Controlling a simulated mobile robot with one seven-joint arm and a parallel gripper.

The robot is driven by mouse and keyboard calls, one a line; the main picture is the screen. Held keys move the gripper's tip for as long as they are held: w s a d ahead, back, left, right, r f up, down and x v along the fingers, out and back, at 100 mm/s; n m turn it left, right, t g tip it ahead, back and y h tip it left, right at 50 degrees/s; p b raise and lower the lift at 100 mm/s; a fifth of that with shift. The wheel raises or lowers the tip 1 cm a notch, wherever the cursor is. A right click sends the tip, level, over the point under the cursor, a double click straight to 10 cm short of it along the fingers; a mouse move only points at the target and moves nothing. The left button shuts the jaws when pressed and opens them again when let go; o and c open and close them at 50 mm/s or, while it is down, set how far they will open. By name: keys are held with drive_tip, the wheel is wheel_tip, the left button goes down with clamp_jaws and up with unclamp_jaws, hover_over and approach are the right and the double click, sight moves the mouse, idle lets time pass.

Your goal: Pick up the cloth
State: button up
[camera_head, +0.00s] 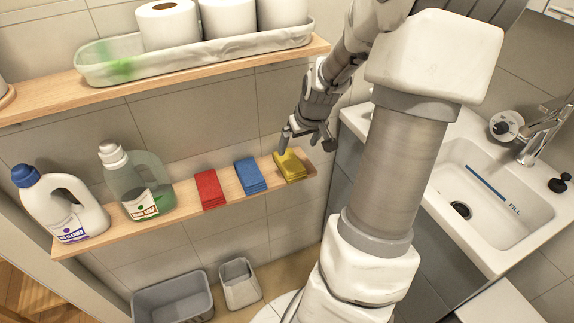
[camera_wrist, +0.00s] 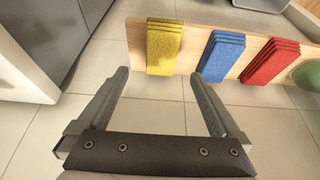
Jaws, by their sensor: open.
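Three folded cloth stacks lie in a row on the lower wooden shelf: a red cloth (camera_head: 209,189), a blue cloth (camera_head: 250,175) and a yellow cloth (camera_head: 290,166) at the shelf's right end. The wrist view shows the yellow cloth (camera_wrist: 163,46), the blue cloth (camera_wrist: 220,55) and the red cloth (camera_wrist: 269,61) from left to right. My gripper (camera_head: 303,142) is above and beside the yellow cloth in the head view. In the wrist view my gripper (camera_wrist: 160,82) is open, with nothing between its fingers; the yellow cloth is just beyond the fingertips, apparently apart from them.
The lower shelf (camera_head: 118,229) also holds a white bottle (camera_head: 62,207) and a green bottle (camera_head: 136,184) at left. An upper shelf (camera_head: 50,106) carries a tray (camera_head: 215,52) of paper rolls. A sink (camera_head: 493,195) stands at right; two grey bins (camera_head: 172,300) are below.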

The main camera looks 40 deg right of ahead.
sight(290, 161)
drive_tip(key=b+x, duration=0.1)
drive_tip(key=x, duration=0.3)
drive_tip(key=shift+w+f+b, duration=0.1)
drive_tip(key=shift+f+b, duration=0.3)
drive_tip(key=shift+b+x, duration=1.55)
drive_tip(key=shift+x, duration=1.4)
drive_tip(key=shift+w+a+r, duration=0.1)
drive_tip(key=shift+w+r, duration=0.05)
drive_tip(key=shift+w, duration=0.05)
drive_tip(key=c, duration=1.3)
drive_tip(key=shift+r+p, duration=0.35)
drive_tip(key=shift+r, duration=0.15)
wheel_tip(290, 161, up, 4)
drive_tip(key=shift+p, duration=1.05)
drive_tip(key=s+d+r+p, duration=0.1)
drive_tip(key=s+r, duration=0.1)
drive_tip(key=s, duration=0.1)
drive_tip(key=s+d+r+p, duration=0.1)
drive_tip(key=s+r+p, duration=0.1)
drive_tip(key=s, duration=0.2)
drive_tip(key=s+d+r+p, duration=0.2)
drive_tip(key=s, duration=0.2)
drive_tip(key=shift+d, duration=0.15)
